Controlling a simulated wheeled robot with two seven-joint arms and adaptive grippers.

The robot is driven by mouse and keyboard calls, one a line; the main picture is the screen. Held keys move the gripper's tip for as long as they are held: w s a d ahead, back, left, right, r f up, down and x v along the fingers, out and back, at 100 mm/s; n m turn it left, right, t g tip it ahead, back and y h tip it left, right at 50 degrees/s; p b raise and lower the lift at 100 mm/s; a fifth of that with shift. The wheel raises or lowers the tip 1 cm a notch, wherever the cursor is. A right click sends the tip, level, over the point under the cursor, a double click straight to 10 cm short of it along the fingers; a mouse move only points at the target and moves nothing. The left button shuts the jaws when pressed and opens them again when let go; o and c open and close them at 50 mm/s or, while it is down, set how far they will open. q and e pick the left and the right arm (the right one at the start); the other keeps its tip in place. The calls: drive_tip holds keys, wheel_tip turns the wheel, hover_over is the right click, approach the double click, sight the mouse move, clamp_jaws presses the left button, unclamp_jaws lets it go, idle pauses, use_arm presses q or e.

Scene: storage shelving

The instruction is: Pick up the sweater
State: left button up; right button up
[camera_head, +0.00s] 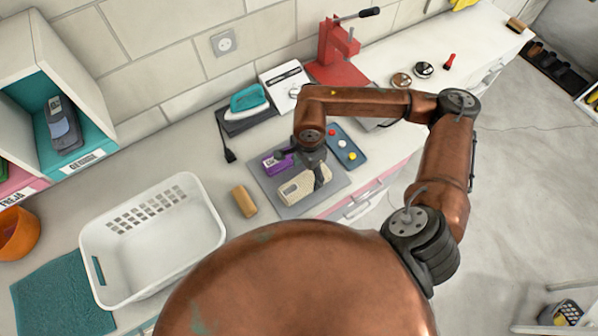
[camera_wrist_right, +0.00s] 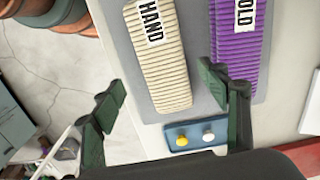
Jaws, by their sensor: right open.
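A folded cream ribbed knit (camera_head: 296,190) lies on a grey mat (camera_head: 332,188) on the counter. In the right wrist view the cream knit (camera_wrist_right: 165,75) has a white label reading "HAND". A folded purple knit (camera_head: 272,163) lies beside it; in the wrist view the purple knit (camera_wrist_right: 236,50) has a partly cut-off label ending in "OLD". My right gripper (camera_head: 314,172) is over the mat and partly hides the knits. In the wrist view the right gripper (camera_wrist_right: 160,85) is open, its fingers spread on either side of the cream knit's near end, holding nothing. My left gripper is out of view.
A blue tray with coloured knobs (camera_head: 345,148) lies right of the mat. A teal iron (camera_head: 247,99) stands behind. A tan block (camera_head: 244,201) and a white basket (camera_head: 206,238) are to the left. A red press (camera_head: 334,52) stands at the back.

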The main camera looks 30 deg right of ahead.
sight(305, 180)
drive_tip(key=shift+w+f, duration=0.15)
drive_tip(key=shift+f, duration=0.25)
wheel_tip(305, 180, down, 4)
drive_tip(key=shift+a+r+p, duration=0.1)
drive_tip(key=shift+r+p, duration=0.1)
drive_tip(key=shift+p, duration=0.25)
wheel_tip(305, 180, down, 2)
drive_tip(key=shift+w+f, duration=0.15)
drive_tip(key=shift+f, duration=0.45)
drive_tip(key=c, duration=1.4)
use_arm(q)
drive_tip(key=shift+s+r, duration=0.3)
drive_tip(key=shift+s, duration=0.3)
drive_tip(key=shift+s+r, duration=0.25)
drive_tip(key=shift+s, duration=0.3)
use_arm(e)
drive_tip(key=shift+c, duration=0.3)
